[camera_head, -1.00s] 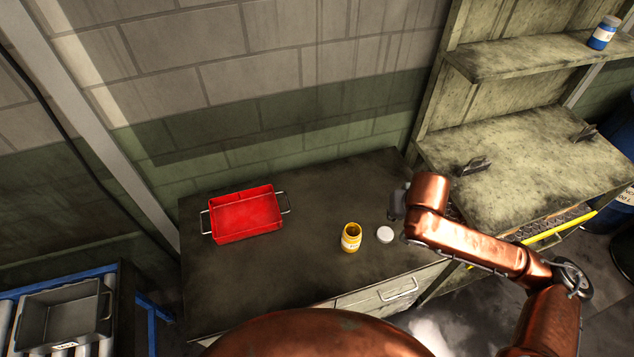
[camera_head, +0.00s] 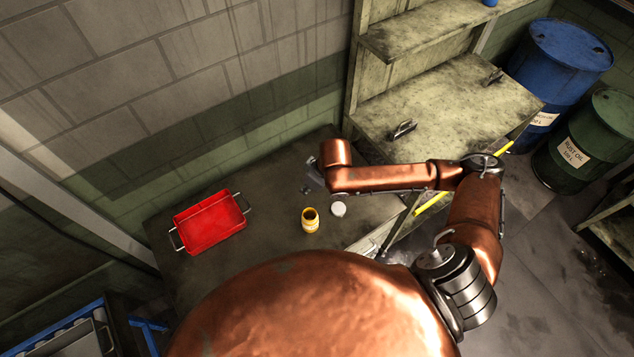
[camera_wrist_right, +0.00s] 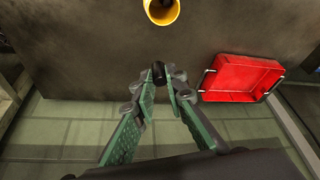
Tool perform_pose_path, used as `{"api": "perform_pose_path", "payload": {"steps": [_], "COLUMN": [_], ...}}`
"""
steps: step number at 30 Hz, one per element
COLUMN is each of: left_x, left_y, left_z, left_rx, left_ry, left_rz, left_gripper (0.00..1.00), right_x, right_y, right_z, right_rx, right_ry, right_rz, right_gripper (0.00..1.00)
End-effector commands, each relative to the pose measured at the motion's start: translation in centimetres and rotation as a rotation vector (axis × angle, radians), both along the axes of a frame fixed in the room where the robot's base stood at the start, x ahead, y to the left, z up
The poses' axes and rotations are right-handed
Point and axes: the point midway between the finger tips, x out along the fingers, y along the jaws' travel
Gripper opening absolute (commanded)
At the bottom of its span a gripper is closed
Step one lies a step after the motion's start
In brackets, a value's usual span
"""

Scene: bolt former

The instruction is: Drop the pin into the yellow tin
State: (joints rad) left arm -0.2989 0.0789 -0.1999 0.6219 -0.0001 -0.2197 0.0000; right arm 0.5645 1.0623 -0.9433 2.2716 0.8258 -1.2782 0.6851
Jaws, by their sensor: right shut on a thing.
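The yellow tin (camera_head: 310,220) stands upright and open on the dark workbench, with a white lid (camera_head: 338,209) lying beside it. In the right wrist view the tin (camera_wrist_right: 161,10) shows at the top edge, its mouth open and dark inside. My right gripper (camera_wrist_right: 161,84) is shut on the pin (camera_wrist_right: 158,72), a small dark piece whose rounded end shows between the fingertips. In the wrist view the pin is apart from the tin. In the head view my right gripper (camera_head: 312,180) is above the bench behind the tin, and the pin is too small to tell. My left gripper is not in view.
A red tray (camera_head: 209,226) with wire handles sits on the workbench (camera_head: 265,240) left of the tin. A worn bench with a shelf (camera_head: 430,40) stands at the right. Blue (camera_head: 560,58) and green (camera_head: 590,140) drums are beyond it.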

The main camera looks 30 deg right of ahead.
Motion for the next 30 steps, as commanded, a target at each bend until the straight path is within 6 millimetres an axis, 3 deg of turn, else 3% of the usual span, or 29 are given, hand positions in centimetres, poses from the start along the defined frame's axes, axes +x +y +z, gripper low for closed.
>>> {"api": "perform_pose_path", "payload": {"steps": [1, 3, 12, 20, 26, 30], "left_x": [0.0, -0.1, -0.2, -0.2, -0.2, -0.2], "left_y": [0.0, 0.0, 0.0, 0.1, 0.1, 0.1], "left_z": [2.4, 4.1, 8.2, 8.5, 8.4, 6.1], "left_rx": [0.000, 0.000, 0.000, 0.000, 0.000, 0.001], "left_ry": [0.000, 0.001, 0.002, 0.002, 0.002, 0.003], "left_rz": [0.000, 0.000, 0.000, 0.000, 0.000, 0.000], "left_gripper": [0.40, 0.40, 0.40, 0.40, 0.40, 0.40], "right_x": [-0.6, -1.3, -3.8, -4.2, -4.3, -4.2], "right_y": [-0.4, -0.6, -1.2, -1.3, -1.3, -1.3], "right_z": [1.1, 1.2, 1.1, 0.2, -1.5, -3.4], "right_rx": [-0.002, 0.002, 0.013, 0.015, 0.017, 0.015], "right_ry": [0.002, -0.002, -0.022, -0.028, -0.026, -0.028], "right_rz": [0.035, 0.095, 0.267, 0.294, 0.293, 0.294], "right_gripper": [0.00, 0.00, 0.00, 0.00, 0.00, 0.00]}}
